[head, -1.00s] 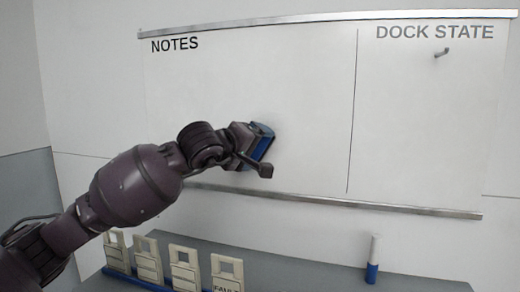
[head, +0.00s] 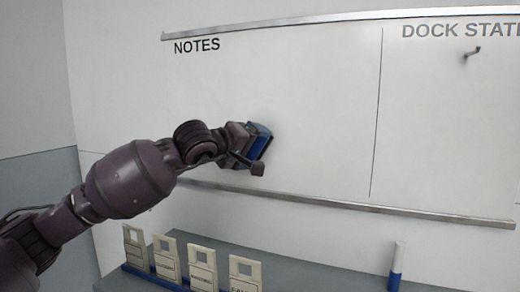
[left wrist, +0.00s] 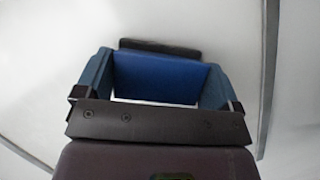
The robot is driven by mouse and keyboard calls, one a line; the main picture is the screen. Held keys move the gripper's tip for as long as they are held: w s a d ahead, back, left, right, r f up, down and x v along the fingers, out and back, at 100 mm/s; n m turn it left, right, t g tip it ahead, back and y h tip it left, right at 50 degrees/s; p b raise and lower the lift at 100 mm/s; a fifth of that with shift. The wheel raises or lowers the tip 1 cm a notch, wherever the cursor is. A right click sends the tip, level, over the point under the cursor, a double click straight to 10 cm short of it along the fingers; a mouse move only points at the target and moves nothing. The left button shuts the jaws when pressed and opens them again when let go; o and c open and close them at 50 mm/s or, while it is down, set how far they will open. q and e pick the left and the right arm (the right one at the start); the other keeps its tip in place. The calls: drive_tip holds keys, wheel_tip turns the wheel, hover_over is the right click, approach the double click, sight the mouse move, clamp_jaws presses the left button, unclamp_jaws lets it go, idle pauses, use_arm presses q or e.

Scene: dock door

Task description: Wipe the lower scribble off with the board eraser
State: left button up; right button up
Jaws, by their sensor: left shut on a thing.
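My left gripper (head: 250,146) is in front of the lower part of the NOTES side of the whiteboard (head: 320,110). It is shut on the board eraser (head: 258,148), a blue block with a dark pad. In the left wrist view the eraser (left wrist: 158,78) sits between the two blue-sided fingers, with its black pad on the far side towards the board. The pad looks at or very close to the board; exact contact cannot be told. No scribble shows on the visible board; the patch behind the gripper and eraser is hidden. My right gripper is not in view.
A metal ledge (head: 330,202) runs along the board's lower edge. Below it, a grey counter (head: 320,275) holds several cream tags (head: 203,266) in a blue rack and an upright white-and-blue cylinder (head: 396,268). A small hook (head: 472,53) sticks out under DOCK STATE.

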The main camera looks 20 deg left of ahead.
use_arm(q)
drive_tip(key=a, duration=0.4)
drive_tip(key=shift+s, duration=0.1)
idle(0.3)
drive_tip(key=s, duration=0.6)
drive_tip(key=shift+d+p, duration=0.25)
drive_tip(key=shift+p, duration=0.1)
drive_tip(key=shift+s, duration=0.1)
idle(0.4)
drive_tip(key=shift+s, duration=1.45)
